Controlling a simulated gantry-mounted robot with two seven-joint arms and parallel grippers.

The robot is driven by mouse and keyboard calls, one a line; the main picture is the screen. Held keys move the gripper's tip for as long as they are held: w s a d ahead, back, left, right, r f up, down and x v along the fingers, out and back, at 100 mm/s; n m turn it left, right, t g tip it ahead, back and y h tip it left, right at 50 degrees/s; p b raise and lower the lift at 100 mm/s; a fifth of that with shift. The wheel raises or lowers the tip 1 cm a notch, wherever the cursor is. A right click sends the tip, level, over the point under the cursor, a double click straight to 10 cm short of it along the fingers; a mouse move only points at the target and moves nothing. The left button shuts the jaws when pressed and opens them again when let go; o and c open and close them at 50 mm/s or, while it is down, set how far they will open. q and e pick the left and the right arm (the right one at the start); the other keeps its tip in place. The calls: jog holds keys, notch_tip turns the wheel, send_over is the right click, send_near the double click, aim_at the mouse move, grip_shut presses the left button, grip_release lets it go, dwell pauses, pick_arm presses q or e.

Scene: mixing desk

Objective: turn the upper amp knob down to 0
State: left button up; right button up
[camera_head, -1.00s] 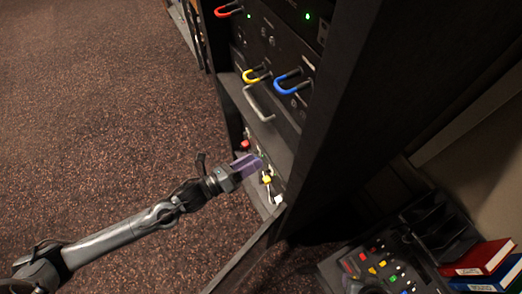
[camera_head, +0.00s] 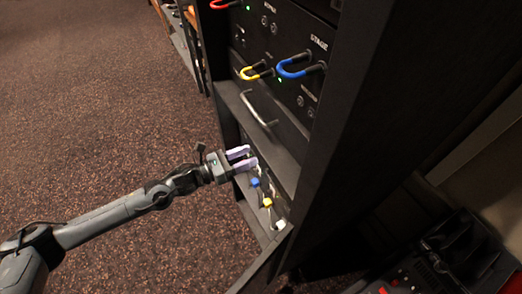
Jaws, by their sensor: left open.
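The rack's upper unit has a pair of small round dark knobs (camera_head: 269,24). The unit below it, near the word "STAGE", has another pair of small dark knobs (camera_head: 305,106). I cannot tell for sure which is the upper amp knob, nor read any setting. My left gripper (camera_head: 248,157) is open, with two pale purple fingers apart and nothing visible between them. It is at the lower rack opening, well below both pairs of knobs and above a blue plug-like piece (camera_head: 255,182). My right gripper is out of view.
Red (camera_head: 224,4), yellow (camera_head: 254,72) and blue (camera_head: 296,70) cable loops stick out of the rack (camera_head: 345,110). A metal handle (camera_head: 258,108) lies below them. Yellow (camera_head: 267,202) and white (camera_head: 280,224) pieces sit low. Open carpet (camera_head: 110,100) lies left.

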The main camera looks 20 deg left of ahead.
pick_arm(q)
jog(key=shift+x, duration=2.85)
jog(key=shift+c, duration=0.4)
grip_shut()
